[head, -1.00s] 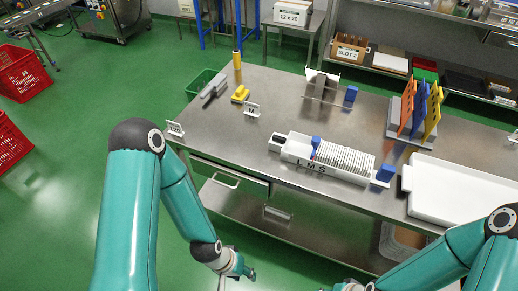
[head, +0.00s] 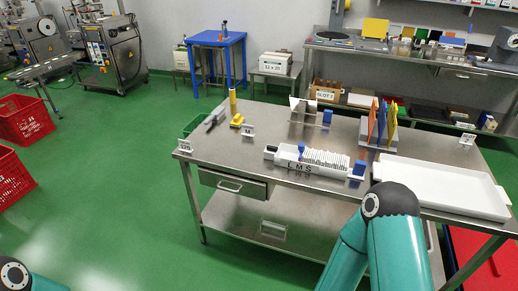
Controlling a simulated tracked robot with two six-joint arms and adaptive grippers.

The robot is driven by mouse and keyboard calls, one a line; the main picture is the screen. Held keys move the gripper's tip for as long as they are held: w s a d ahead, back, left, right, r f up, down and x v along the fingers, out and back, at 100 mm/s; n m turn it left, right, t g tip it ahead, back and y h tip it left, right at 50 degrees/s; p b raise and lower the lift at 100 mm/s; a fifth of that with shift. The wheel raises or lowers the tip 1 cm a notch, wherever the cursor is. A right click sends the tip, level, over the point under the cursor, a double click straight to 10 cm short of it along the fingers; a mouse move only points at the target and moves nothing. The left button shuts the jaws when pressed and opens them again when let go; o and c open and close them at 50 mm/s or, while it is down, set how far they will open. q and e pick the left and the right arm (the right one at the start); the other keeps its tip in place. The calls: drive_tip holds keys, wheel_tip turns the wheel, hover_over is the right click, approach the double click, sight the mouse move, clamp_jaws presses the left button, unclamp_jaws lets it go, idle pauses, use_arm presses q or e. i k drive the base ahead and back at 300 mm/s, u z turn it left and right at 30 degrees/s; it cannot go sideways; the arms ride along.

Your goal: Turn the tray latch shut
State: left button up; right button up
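A long white tray (head: 330,174) marked L M S lies on the steel table and holds a row of thin white pieces. A small blue piece (head: 302,153) stands upright near its left part, and a blue block (head: 359,168) sits at its right end. I cannot tell at this size which of them is the latch or how it is turned. My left arm shows only at the bottom left corner and my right arm at the bottom right. Both grippers are out of view, away from the tray in the picture.
A large shallow white tray (head: 425,168) lies at the table's right. Orange, blue and yellow upright plates (head: 381,123) stand behind. A yellow cylinder (head: 233,101) and yellow block (head: 237,121) are at the left. The steel table (head: 215,152) is bare at front left; red crates (head: 18,118) stand on the floor.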

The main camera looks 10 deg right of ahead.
sight(270, 148)
drive_tip(key=u, duration=0.2)
drive_tip(key=i, duration=1.25)
drive_tip(key=z, duration=0.3)
